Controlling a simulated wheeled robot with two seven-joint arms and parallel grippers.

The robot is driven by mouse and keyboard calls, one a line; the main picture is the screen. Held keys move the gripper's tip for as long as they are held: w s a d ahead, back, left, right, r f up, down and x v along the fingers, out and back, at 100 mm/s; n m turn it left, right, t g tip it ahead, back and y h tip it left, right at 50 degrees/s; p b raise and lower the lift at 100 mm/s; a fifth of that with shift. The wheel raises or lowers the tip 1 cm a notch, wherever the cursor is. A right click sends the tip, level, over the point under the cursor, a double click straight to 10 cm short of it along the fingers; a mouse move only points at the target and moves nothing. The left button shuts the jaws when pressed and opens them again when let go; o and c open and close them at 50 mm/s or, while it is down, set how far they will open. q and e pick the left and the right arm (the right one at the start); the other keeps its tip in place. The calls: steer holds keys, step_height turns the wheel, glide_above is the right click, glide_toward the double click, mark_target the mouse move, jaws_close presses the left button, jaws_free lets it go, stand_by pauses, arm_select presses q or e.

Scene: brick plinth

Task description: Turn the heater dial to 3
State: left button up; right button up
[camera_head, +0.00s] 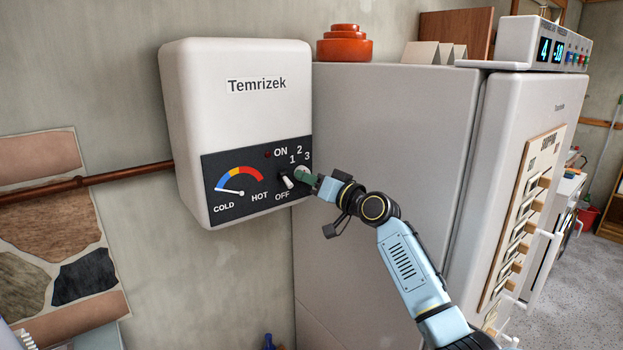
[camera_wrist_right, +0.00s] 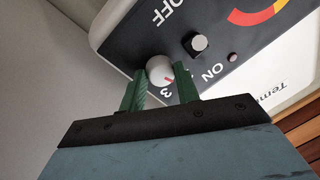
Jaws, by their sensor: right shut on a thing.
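The white heater (camera_head: 235,85), labelled Temrizek, hangs on the wall with a dark control panel (camera_head: 225,208). The dial (camera_wrist_right: 159,69) is a small pale round knob with a red mark on its face. In the wrist view the mark is on the side toward the printed 3; I cannot tell its exact setting. My right gripper (camera_wrist_right: 161,88) is shut on the dial, a green finger on each side. In the head view this gripper (camera_head: 309,180) covers part of the dial. My left gripper is not in view.
A toggle switch (camera_head: 288,181) sits just left of the dial, close to my fingers. A temperature gauge (camera_head: 240,180) is further left. A tall pale fridge (camera_head: 385,120) stands right of the heater, behind my right arm. A copper pipe (camera_head: 90,180) runs along the wall.

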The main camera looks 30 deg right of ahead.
steer(key=shift+a+m+t+h+p, duration=0.1)
steer(key=shift+m+t+h+p, duration=0.2)
steer(key=shift+m+p, duration=1.35)
steer(key=shift+a+m+t+h+p, duration=0.15)
steer(key=shift+m+h+p, duration=0.25)
steer(key=shift+m, duration=2.55)
steer(key=shift+m+t+h+p, duration=0.35)
steer(key=shift+m+p, duration=0.6)
steer(key=shift+m, duration=1.35)
steer(key=shift+h, duration=0.25)
steer(key=o, duration=1)
steer(key=shift+c, duration=0.2)
steer(key=shift+s, duration=0.15)
steer(key=s+f+b, duration=0.1)
steer(key=s+f, duration=0.1)
steer(key=s, duration=1.1)
steer(key=shift+d, duration=0.45)
